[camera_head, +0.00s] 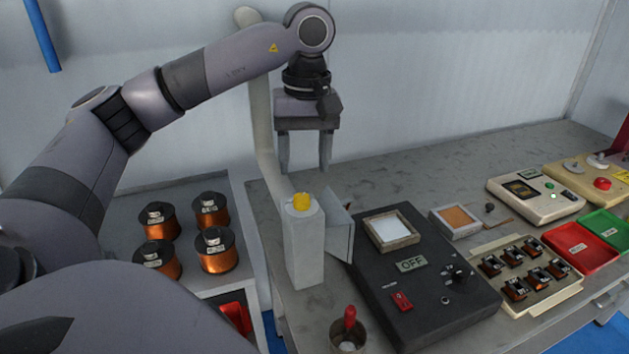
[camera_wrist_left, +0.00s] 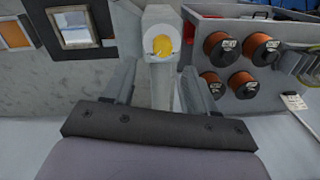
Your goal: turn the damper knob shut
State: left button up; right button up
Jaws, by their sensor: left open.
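The damper knob (camera_head: 301,201) is a small yellow knob on top of a light grey upright box (camera_head: 304,250), at the left end of the workbench. A pale duct pipe (camera_head: 262,110) rises behind the box. My left gripper (camera_head: 306,168) is open and empty, its fingers pointing down above and slightly behind the knob. In the left wrist view the knob (camera_wrist_left: 162,45) lies beyond the gap between the two fingers, apart from both. My right gripper is in neither view.
A black panel (camera_head: 450,327) with an OFF label stands right of the box. A cup with a red-handled tool (camera_head: 349,320) is in front. Several copper wire spools (camera_head: 215,250) stand on the left. Red (camera_head: 580,247) and green trays (camera_head: 605,226) lie far right.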

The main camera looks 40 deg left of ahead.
aim_at(302, 195)
pick_arm(q)
jog(key=f, duration=0.5)
jog(key=shift+s+a, duration=0.1)
jog(key=shift+s, duration=0.25)
jog(key=shift+f, duration=0.65)
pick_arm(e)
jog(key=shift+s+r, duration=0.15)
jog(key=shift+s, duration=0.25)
pick_arm(q)
grip_shut()
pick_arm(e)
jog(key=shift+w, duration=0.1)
